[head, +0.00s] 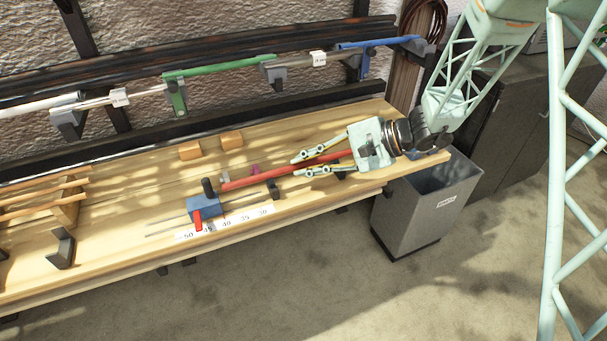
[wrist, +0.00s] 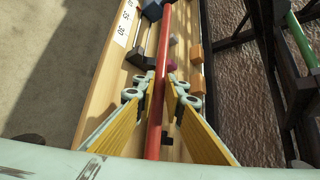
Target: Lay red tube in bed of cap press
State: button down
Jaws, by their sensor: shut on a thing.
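The long red tube (head: 250,178) is in my gripper (head: 298,166), which is shut on it. In the wrist view the red tube (wrist: 163,60) runs lengthwise between the two yellow finger pads. The cap press lies on the bench front, with a blue carriage (head: 204,207), a red lever (head: 198,222), thin rods and a dark end block (head: 273,190). In the head view the tube's left end shows near the carriage's dark knob. In the wrist view the tube passes right of the press rods (wrist: 150,38). Its height over the bench is hard to tell.
The wooden bench (head: 130,215) carries a number strip (head: 225,223), two wooden blocks (head: 231,140) and a small magenta piece (head: 254,168). Wall-held green (head: 220,66) and blue (head: 375,42) tubes are behind. A grey bin (head: 425,205) stands at the bench's right end.

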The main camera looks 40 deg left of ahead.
jog(key=shift+f+b, duration=0.45)
jog(key=shift+f, duration=1.25)
jog(key=shift+f+b, duration=0.25)
jog(key=shift+b, duration=0.05)
jog(key=c, duration=2.7)
grip_release()
jog(key=shift+r+p, duration=0.25)
jog(key=shift+p, duration=0.05)
jog(key=shift+w+d+r, duration=0.1)
jog(key=shift+d+r, duration=0.05)
jog(key=shift+d, duration=0.1)
jog(key=p+v, duration=0.1)
jog(key=v, duration=1)
jog(key=shift+w+d+p, duration=0.1)
jog(key=shift+d+p, duration=0.05)
jog(key=shift+p, duration=0.25)
jog(key=shift+r, duration=0.15)
